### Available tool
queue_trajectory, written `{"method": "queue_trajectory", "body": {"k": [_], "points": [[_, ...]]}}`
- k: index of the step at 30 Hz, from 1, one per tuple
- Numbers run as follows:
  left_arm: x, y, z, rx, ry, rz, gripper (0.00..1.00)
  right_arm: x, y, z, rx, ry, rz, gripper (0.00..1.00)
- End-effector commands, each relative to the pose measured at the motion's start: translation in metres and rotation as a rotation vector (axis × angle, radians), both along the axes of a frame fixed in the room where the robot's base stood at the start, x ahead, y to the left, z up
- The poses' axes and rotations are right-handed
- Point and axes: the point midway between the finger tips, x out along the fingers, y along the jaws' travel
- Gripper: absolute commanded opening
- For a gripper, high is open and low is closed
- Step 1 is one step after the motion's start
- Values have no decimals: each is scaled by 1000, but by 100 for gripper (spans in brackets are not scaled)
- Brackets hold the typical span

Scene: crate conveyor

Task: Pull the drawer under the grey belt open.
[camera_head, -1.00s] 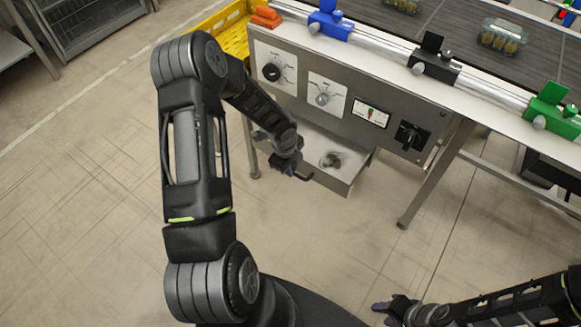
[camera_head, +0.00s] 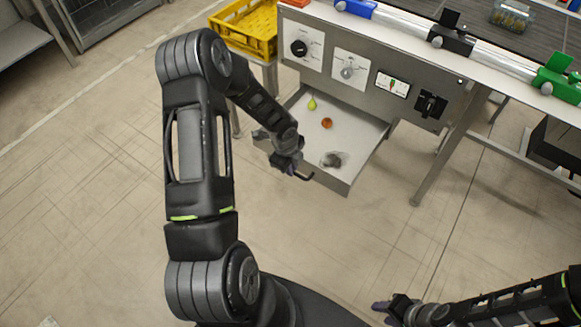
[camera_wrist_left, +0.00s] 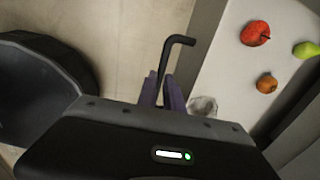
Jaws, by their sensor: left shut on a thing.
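The drawer (camera_head: 362,150) under the grey belt (camera_head: 480,18) stands well out from the panel. Its inside shows in the head view and in the left wrist view (camera_wrist_left: 228,75). My left gripper (camera_head: 289,166) is at the drawer's front, shut on the dark bent handle (camera_head: 304,176). The handle also shows between the purple fingers in the left wrist view (camera_wrist_left: 168,62). In the drawer lie a green pear (camera_head: 312,104), a reddish-orange fruit (camera_head: 327,123) and a crumpled clear thing (camera_head: 333,160). The left wrist view also shows a red apple (camera_wrist_left: 255,33). My right gripper (camera_head: 388,306) is low at the right, its opening unclear.
A yellow crate (camera_head: 247,30) stands left of the belt frame. The panel above the drawer carries dials (camera_head: 350,68) and a black switch (camera_head: 431,104). A table leg (camera_head: 432,172) stands right of the drawer. The floor in front is clear.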

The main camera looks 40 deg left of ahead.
Motion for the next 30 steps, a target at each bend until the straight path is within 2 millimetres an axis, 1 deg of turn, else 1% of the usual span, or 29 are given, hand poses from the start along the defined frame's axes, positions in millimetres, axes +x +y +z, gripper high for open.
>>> {"method": "queue_trajectory", "body": {"k": [2, 3, 9, 11, 18, 22, 26, 30], "points": [[2, 0, 1, 0, -4, -1, 0, 0, 0, 0, 0, 0, 0, 36], [2, 0, 0, 0, -4, -1, 12, 0, 0, 0, 0, 0, 0, 36], [2, 0, 0, 0, -4, -1, 29, 0, 0, 0, 0, 0, 0, 36], [2, 0, 0, 0, -4, -1, 33, 0, 0, 0, 0, 0, 0, 36], [1, 0, 1, 0, -4, 0, 33, 0, 0, 0, 0, 1, 0, 36], [0, 0, 8, 1, -4, 0, 33, 0, 0, 1, 0, 1, 0, 36], [-2, 0, 25, 0, -6, 1, 33, 0, 0, 4, 0, 1, 0, 36], [-7, 1, 49, 1, -6, 2, 33, 0, 0, 9, 0, 1, 0, 36]]}}
